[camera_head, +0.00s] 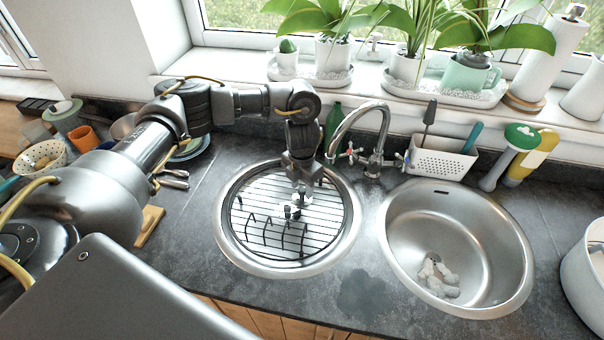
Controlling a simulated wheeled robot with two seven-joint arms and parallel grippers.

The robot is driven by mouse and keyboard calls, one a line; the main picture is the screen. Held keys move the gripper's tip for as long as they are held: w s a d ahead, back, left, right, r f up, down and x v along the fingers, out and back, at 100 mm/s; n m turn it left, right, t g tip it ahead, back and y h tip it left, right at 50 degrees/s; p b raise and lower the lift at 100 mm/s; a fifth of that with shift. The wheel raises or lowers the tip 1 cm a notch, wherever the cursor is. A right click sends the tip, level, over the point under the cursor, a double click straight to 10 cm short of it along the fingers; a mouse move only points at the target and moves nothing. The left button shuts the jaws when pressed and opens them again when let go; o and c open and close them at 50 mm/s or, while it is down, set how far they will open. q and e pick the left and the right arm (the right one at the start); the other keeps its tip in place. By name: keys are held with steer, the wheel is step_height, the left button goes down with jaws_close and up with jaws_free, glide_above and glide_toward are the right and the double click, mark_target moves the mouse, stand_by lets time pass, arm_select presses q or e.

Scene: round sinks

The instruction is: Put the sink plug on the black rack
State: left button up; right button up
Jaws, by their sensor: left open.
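The black rack (272,240) sits in the left round sink (230,252). It has thin parallel bars and several upright prongs. My left gripper (298,197) is open and points down over the right half of the rack. A small black and white thing (290,211) shows just under its fingertips. It may be the sink plug, but it is too small and too covered to be sure. I cannot tell whether the fingers touch it. My right gripper is not in view.
The right round sink (395,240) holds a grey lumpy thing (437,276). A tall curved tap (378,150) stands behind, between the sinks. A white caddy (440,162) stands right of the tap. Potted plants line the sill. The counter between the sinks' front edges is clear.

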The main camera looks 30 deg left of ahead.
mark_target(302, 190)
arm_select(q)
step_height(302, 190, up, 12)
steer(key=b, duration=0.2)
steer(key=shift+f, duration=0.1)
stand_by(0.6)
